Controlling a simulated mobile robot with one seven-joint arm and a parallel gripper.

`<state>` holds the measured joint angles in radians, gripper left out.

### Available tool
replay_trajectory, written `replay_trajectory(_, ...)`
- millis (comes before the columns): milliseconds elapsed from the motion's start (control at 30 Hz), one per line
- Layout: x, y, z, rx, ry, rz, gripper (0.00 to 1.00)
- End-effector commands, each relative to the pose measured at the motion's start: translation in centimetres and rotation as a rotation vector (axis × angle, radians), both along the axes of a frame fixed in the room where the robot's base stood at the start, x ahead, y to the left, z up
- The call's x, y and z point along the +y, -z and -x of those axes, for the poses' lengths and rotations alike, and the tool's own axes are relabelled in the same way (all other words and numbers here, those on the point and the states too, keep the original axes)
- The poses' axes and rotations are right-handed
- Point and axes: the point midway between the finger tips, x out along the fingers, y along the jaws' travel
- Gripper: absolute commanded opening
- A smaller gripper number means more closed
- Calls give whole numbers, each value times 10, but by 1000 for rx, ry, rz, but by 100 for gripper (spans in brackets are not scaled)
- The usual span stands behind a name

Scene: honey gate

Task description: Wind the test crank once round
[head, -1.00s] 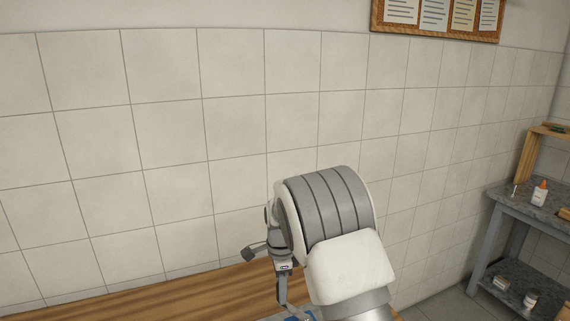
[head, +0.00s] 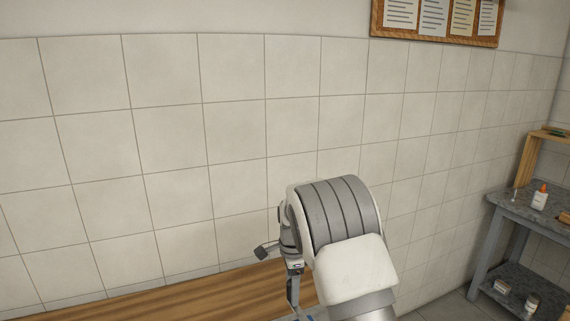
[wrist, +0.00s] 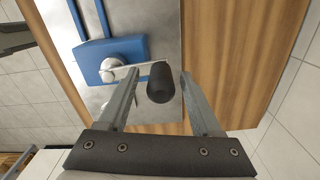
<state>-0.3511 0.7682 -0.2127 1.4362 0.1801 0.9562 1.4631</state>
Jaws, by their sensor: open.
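In the wrist view, the test crank has a black cylindrical handle (wrist: 160,83), a thin pale arm (wrist: 133,67) and a round silver hub (wrist: 111,69). The hub sits on a blue housing (wrist: 95,54) fixed to a grey metal plate (wrist: 155,22). My gripper (wrist: 158,75) is open, with one finger on each side of the black handle. The right finger stands slightly apart from the handle; the left finger crosses close to the crank arm. I cannot tell whether either touches. In the head view, my arm hides the crank.
The plate lies on a wooden bench (head: 150,300) along a tiled wall (head: 160,130). A grey side table (head: 510,205) with a glue bottle (head: 540,197) stands at the right. A notice board (head: 435,20) hangs high on the wall.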

Motion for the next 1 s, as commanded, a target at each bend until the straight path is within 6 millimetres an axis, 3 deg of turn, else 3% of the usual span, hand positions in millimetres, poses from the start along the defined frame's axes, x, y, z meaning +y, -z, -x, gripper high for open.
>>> replay_trajectory(1000,0,-71,0,-1,0,0,66)
